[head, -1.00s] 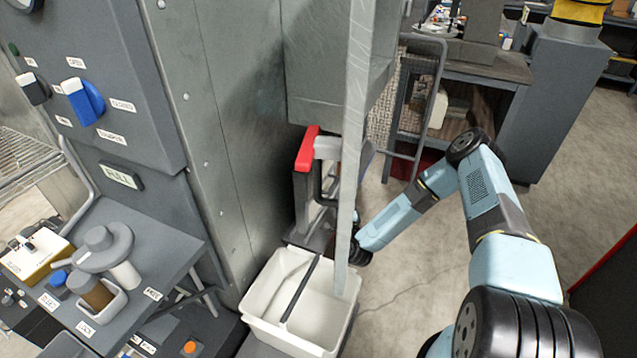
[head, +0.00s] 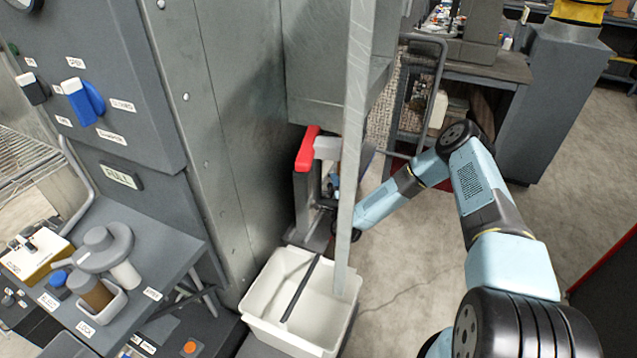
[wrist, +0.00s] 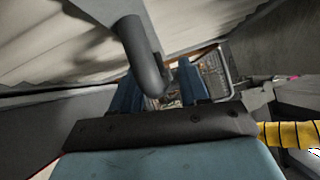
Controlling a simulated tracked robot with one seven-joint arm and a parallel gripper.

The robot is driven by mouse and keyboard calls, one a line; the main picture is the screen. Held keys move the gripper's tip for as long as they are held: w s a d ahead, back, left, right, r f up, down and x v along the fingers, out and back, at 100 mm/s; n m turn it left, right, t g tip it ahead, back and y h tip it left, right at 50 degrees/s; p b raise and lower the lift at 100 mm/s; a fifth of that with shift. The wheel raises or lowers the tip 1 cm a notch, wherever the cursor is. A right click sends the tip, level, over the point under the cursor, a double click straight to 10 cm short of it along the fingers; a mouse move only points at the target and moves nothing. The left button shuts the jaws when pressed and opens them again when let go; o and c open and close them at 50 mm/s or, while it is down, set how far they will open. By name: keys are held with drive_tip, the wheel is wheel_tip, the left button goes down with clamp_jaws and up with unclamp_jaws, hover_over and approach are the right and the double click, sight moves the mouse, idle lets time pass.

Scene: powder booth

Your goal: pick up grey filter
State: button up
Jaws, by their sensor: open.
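In the wrist view, a pale pleated body (wrist: 50,45), which looks like the grey filter, fills the upper left. A dark grey curved bar (wrist: 140,60), perhaps its handle, hangs down in front of my gripper (wrist: 160,92). My gripper's two blue fingers are apart, one on each side of the bar's lower end in the picture. I cannot tell whether they touch it or how deep it sits between them. In the head view, the hand is mostly hidden behind a narrow upright metal panel, and I cannot make out the filter there.
The upright panel edge (head: 354,130) stands close to my forearm. A red-topped dark frame (head: 308,150) is left of it. A white bin (head: 268,300) with a dark divider sits below. A control cabinet (head: 95,90) and a small side table (head: 150,250) are at left. Open floor lies right.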

drive_tip(key=shift+c, duration=0.3)
clamp_jaws()
idle(0.3)
